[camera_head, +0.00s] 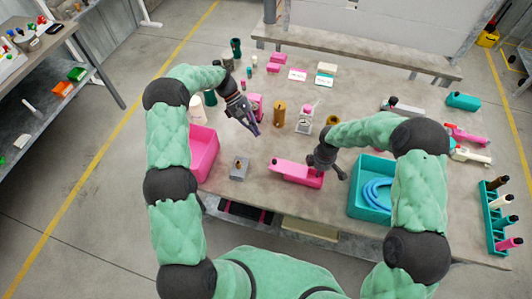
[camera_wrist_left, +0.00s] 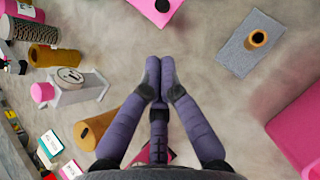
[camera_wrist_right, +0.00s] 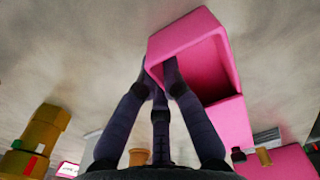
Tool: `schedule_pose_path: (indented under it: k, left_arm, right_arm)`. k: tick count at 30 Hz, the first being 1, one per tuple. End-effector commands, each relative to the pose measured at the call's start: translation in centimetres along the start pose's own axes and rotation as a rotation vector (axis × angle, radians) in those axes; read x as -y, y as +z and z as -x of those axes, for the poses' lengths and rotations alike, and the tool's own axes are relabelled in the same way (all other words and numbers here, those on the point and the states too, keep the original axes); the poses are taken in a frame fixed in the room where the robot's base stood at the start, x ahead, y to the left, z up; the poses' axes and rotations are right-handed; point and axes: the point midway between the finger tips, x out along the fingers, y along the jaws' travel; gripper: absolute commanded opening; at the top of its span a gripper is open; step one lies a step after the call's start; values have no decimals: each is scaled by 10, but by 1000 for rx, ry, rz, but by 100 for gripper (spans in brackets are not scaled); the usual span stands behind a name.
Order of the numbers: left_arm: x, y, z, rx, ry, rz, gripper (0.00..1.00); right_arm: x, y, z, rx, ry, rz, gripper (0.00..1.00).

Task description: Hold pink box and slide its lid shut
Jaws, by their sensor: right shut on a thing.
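The pink box (camera_head: 312,181) stands on the table in front of me. Its right end is open, and the inside shows in the right wrist view (camera_wrist_right: 203,70). The pink lid (camera_head: 287,165) with a small dark knob sticks out to the left; part of it shows at the top of the left wrist view (camera_wrist_left: 150,8). My right gripper (camera_head: 327,168) is shut on the box's wall at the open end, with one finger inside. My left gripper (camera_head: 256,132) is shut and empty above the table, behind and left of the lid; its fingertips meet in the left wrist view (camera_wrist_left: 160,72).
A large pink bin (camera_head: 204,150) stands further left. A teal bin (camera_head: 366,203) with a blue hose is at right. A brown cylinder (camera_head: 279,114) and a white device (camera_head: 304,124) stand behind.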

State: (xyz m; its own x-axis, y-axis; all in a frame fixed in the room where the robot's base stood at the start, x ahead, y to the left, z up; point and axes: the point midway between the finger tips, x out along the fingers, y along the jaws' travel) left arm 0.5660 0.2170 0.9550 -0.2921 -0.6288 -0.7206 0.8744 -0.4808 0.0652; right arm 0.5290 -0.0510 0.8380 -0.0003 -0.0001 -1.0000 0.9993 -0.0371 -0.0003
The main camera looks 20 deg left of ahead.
Motion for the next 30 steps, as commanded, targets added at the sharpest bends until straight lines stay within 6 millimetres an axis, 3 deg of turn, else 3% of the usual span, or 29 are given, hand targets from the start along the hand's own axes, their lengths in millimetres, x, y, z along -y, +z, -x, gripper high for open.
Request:
schedule_pose_path:
  k: [6,11,28,30]
  left_arm:
    - [9,-19,26,-32,-45,34,0]
    - [12,-21,24,-36,-55,42,0]
    - [17,-24,-73,-35,-55,41,0]
    - [16,-16,-80,-36,-54,39,0]
  right_arm:
    - [0,0,0,0,0,0,0]
    - [0,0,0,0,0,0,0]
    - [0,0,0,0,0,0,0]
    - [0,0,0,0,0,0,0]
